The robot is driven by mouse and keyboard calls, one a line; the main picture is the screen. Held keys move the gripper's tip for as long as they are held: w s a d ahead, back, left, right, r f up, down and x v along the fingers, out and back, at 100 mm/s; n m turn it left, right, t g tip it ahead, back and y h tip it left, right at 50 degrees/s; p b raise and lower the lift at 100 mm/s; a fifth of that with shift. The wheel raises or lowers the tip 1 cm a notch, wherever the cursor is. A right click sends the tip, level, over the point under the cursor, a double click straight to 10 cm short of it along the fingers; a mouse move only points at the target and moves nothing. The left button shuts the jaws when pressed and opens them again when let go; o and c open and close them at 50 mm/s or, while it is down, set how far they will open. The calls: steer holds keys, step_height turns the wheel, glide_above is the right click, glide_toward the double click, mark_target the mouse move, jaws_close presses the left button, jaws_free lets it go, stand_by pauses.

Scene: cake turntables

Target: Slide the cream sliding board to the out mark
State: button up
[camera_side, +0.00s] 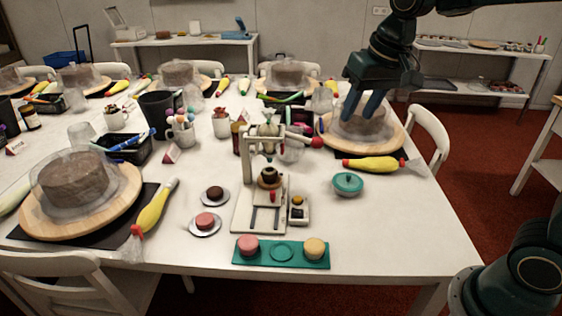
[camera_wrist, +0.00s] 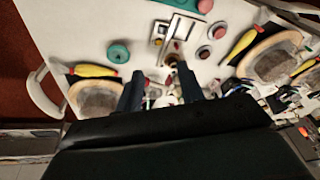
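A cream stand with a press arm (camera_side: 250,160) is at the middle of the table. At its foot is a pale cream board (camera_side: 243,217) with two dark rails; I cannot tell which part of it slides. A round brown and tan piece (camera_side: 269,178) sits under the press. The stand's foot also shows in the wrist view (camera_wrist: 178,38). I cannot make out an out mark. My gripper (camera_side: 360,112) is open, its fingers apart and empty, high to the right of the stand, in front of a cake turntable in the side view. In the wrist view its fingers (camera_wrist: 160,88) are spread.
A teal lidded pot (camera_side: 347,184) and a yellow piping bag (camera_side: 372,164) lie right of the stand. A teal tray (camera_side: 281,264) with two round cakes is in front. Small plates, mugs and turntables crowd the left. The front right tabletop is clear.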

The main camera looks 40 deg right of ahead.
steer(key=w+f+m+g, duration=0.1)
steer(key=w+f, duration=0.2)
steer(key=w, duration=0.5)
steer(key=m+g, duration=0.3)
steer(key=m, duration=0.2)
glide_above(273, 192)
step_height(273, 192, down, 22)
steer(key=shift+w+r, duration=0.1)
steer(key=shift+f, duration=4.75)
steer(key=shift+c, duration=0.5)
steer(key=c, duration=0.7)
